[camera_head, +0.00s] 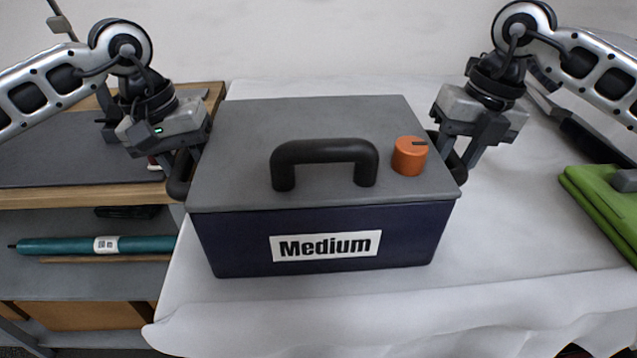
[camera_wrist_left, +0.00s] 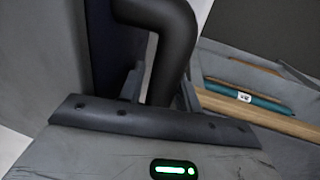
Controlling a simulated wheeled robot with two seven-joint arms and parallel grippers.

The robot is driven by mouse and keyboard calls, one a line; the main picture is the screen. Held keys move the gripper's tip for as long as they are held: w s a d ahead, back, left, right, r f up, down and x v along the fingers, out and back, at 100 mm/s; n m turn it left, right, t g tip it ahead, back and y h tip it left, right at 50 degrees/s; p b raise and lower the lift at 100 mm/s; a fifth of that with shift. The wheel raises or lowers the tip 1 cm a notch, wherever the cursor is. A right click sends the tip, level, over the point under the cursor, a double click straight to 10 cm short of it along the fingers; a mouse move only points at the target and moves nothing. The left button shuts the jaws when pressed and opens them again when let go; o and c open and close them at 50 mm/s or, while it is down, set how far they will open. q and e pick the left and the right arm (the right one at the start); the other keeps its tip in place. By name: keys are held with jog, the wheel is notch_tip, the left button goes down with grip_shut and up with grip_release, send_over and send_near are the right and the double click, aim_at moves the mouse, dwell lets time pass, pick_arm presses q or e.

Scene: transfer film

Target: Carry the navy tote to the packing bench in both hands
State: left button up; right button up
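The navy tote (camera_head: 233,249) has a grey lid (camera_head: 310,116), a black top handle (camera_head: 324,150), an orange knob (camera_head: 409,156) and a "Medium" label (camera_head: 325,245). It sits level on the white-covered table. My left gripper (camera_head: 175,160) is at its left side handle (camera_head: 180,178). In the left wrist view the black side handle (camera_wrist_left: 168,40) runs between the fingers of my left gripper (camera_wrist_left: 160,92), which look closed on it. My right gripper (camera_head: 460,154) has its fingers on both sides of the right side handle (camera_head: 461,167); its contact is partly hidden.
The white-covered table (camera_head: 540,240) has free room right of the tote. A green folded item (camera_head: 605,205) lies at the right edge. A wooden-edged shelf unit (camera_head: 90,197) stands at the left, with a teal tube (camera_head: 65,246) on its lower shelf.

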pick_arm(q)
grip_shut()
pick_arm(e)
grip_shut()
dwell(1.2)
pick_arm(q)
jog(key=shift+w+r, duration=0.2)
jog(key=shift+r, duration=0.1)
pick_arm(e)
jog(key=shift+w+r, duration=0.2)
jog(key=shift+r, duration=0.1)
